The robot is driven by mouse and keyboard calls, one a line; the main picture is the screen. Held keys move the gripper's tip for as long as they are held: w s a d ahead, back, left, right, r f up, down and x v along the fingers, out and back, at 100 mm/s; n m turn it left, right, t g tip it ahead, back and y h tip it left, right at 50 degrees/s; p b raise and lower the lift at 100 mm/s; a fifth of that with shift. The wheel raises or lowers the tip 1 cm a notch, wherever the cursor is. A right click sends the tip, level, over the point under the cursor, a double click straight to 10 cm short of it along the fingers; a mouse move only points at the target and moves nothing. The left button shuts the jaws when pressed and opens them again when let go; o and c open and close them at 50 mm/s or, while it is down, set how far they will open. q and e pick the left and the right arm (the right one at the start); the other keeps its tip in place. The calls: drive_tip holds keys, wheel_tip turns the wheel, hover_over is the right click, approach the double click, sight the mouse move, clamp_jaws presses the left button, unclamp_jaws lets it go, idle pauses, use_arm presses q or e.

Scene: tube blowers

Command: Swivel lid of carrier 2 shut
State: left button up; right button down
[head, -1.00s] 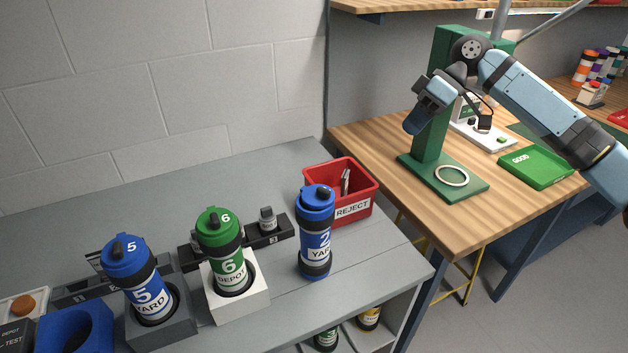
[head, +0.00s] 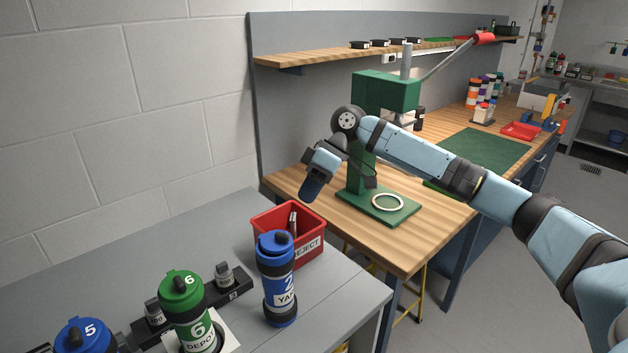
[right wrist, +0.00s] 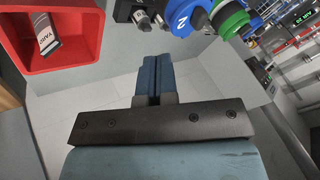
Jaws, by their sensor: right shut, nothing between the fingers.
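Carrier 2 (head: 278,291) is a blue bottle with dark bands and a label with a 2, standing upright on the grey bench. Its blue lid (head: 275,243) sits at the top; I cannot tell how far it is swivelled. In the right wrist view the blue lid with the 2 (right wrist: 181,20) is at the top edge, partly cut off. My right gripper (head: 309,192) is shut and empty in the air, above and right of carrier 2 and apart from it. Its closed fingers show in the right wrist view (right wrist: 155,78). My left gripper is not in view.
A red REJECT bin (head: 309,248) stands right behind carrier 2. Green carrier 6 (head: 184,300) and blue carrier 5 (head: 83,337) stand to the left. A green press (head: 385,92) is on the wooden table behind. The grey bench right of carrier 2 is clear.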

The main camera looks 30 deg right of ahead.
sight(276, 237)
drive_tip(key=s+a+f, duration=0.2)
drive_tip(key=a+f, duration=0.1)
drive_tip(key=a, duration=0.3)
drive_tip(key=shift+s+f, duration=0.15)
drive_tip(key=shift+f, duration=0.15)
drive_tip(key=shift+p, duration=0.3)
